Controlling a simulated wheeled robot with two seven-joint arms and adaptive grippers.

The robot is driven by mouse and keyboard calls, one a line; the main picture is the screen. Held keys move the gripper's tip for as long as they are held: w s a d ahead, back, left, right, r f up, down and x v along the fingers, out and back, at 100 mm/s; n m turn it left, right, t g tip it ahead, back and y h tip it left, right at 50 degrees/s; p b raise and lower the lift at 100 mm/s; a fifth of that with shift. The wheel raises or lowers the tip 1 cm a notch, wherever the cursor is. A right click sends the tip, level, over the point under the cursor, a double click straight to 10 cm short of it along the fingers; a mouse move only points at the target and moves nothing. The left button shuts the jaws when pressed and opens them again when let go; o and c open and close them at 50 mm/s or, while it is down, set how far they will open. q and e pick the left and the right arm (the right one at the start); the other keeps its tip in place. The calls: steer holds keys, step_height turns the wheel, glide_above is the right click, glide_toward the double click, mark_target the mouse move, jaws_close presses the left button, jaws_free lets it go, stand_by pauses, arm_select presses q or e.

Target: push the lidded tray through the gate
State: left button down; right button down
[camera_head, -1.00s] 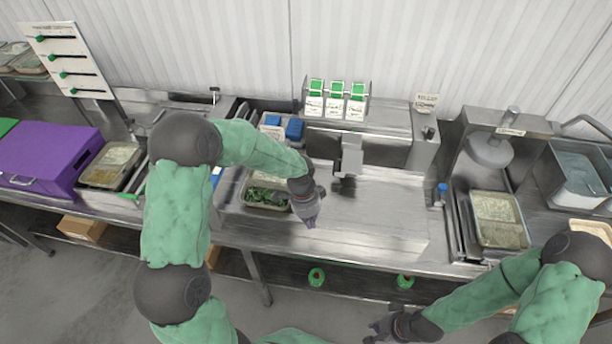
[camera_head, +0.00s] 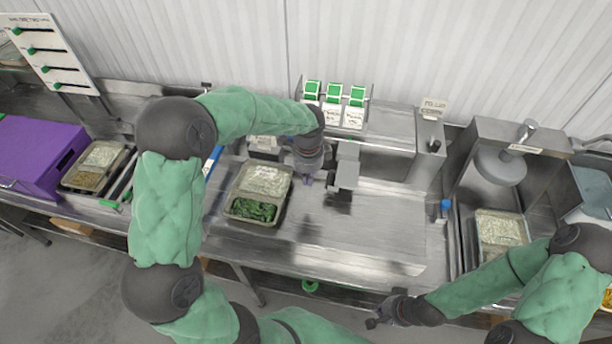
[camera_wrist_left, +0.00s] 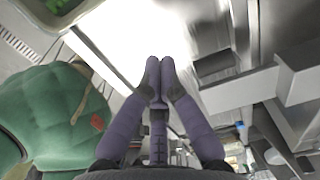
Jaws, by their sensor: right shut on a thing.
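A compartment tray (camera_head: 285,212) with pale food at the back and leafy greens at the front sits on the steel counter; I cannot tell whether it has a clear lid. My left gripper (camera_head: 307,181) is behind and right of this tray, apart from it, beside a grey metal bracket (camera_head: 345,170). In the left wrist view its two fingertips (camera_wrist_left: 160,64) are together with nothing visible between them. I cannot make out for certain which structure is the gate. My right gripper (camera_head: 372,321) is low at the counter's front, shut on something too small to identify.
A purple box (camera_head: 35,150) and another filled tray (camera_head: 97,165) are at the left. A third tray (camera_head: 500,230) lies below a round press head (camera_head: 498,165) at the right. Green-tabbed cards (camera_head: 333,105) stand at the back.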

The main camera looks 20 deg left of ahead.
arm_select(q)
step_height(320, 180, down, 8)
steer(key=shift+f, duration=0.1)
steer(key=a, duration=0.3)
steer(key=shift+s+a, duration=0.1)
steer(key=shift+s, duration=0.3)
steer(key=shift+a, duration=0.35)
steer(key=s+a+p, duration=0.1)
steer(key=a, duration=0.6)
steer(key=s+a+p, duration=0.1)
steer(key=s+a, duration=0.1)
steer(key=a, duration=0.6)
steer(key=s+a+p, duration=0.1)
steer(key=s+a, duration=0.1)
steer(key=a, duration=0.5)
steer(key=shift+s+a, duration=0.25)
steer(key=shift+a, duration=0.1)
